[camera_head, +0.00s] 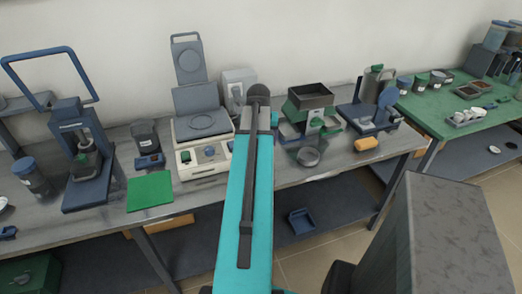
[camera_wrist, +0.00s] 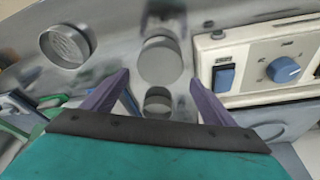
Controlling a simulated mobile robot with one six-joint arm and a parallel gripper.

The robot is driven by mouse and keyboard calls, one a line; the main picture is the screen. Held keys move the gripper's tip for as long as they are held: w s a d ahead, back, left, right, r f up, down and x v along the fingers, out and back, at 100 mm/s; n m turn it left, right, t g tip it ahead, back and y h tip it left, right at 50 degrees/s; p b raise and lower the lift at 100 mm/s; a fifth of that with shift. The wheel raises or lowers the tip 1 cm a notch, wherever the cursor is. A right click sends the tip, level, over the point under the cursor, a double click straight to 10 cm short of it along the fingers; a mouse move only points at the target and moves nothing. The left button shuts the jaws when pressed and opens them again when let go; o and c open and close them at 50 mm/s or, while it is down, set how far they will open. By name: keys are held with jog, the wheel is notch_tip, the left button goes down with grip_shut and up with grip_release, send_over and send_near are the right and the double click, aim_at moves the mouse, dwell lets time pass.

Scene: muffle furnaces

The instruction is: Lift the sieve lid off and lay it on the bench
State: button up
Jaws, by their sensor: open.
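In the wrist view my gripper (camera_wrist: 158,78) is open, with its two purple fingers spread apart and nothing held between them. A round grey disc-topped piece (camera_wrist: 160,58), which looks like the sieve lid, lies in line with the gap between the fingertips. A smaller round grey piece (camera_wrist: 157,100) is nearer, between the fingers. A round open piece with a mesh-like bottom (camera_wrist: 67,45) stands to the left. I cannot tell which of these belong together. In the head view my arm hides the gripper and the bench behind it.
A white panel with a blue switch and blue knob (camera_wrist: 283,69) is close to the right finger. In the head view the grey bench (camera_head: 108,150) holds a white balance-like device (camera_head: 205,155), a blue press (camera_head: 85,165) and a green mat (camera_head: 150,191).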

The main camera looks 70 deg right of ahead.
jog(key=shift+p+x, duration=0.75)
jog(key=shift+x, duration=1.85)
jog(key=shift+a, duration=0.15)
jog(key=shift+c, duration=0.2)
jog(key=c, duration=0.8)
